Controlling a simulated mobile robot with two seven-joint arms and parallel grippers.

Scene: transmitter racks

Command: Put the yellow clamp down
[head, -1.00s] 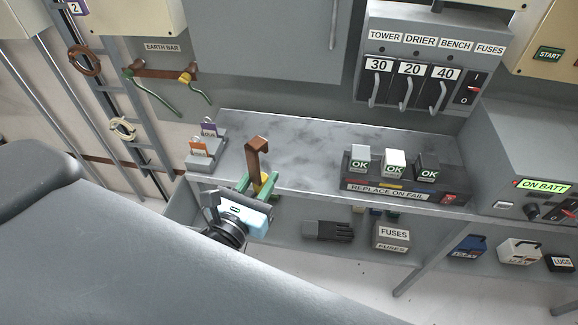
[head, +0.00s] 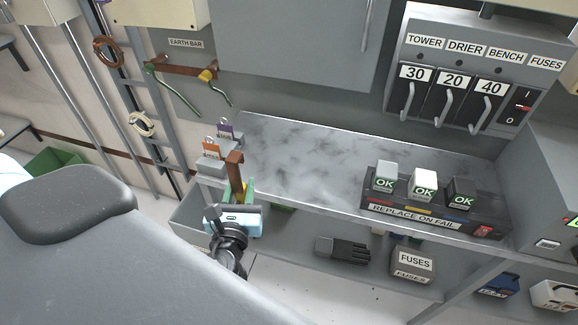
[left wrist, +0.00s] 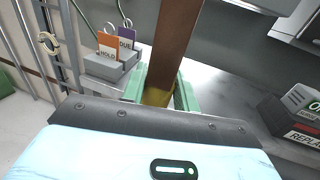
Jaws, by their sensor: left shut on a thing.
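My left gripper (head: 239,190) is shut on the yellow clamp (head: 240,193), with its green fingers on either side. A brown, hook-topped bar rises upright from the clamp's yellow part. They are at the front left edge of the grey marbled worktop (head: 290,155); I cannot tell whether the clamp touches it. In the left wrist view the clamp's yellow part (left wrist: 158,95) shows between the fingers, and the brown bar runs up out of frame. Its lower end is hidden by the gripper. My right gripper is not in view.
A grey stand with orange HOLD and purple DUE tags (head: 212,150) is just behind the gripper, on the left. The fuse rack (head: 430,213) stands on the right. The middle worktop is clear. Above is the earth bar (head: 185,68) with green cables.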

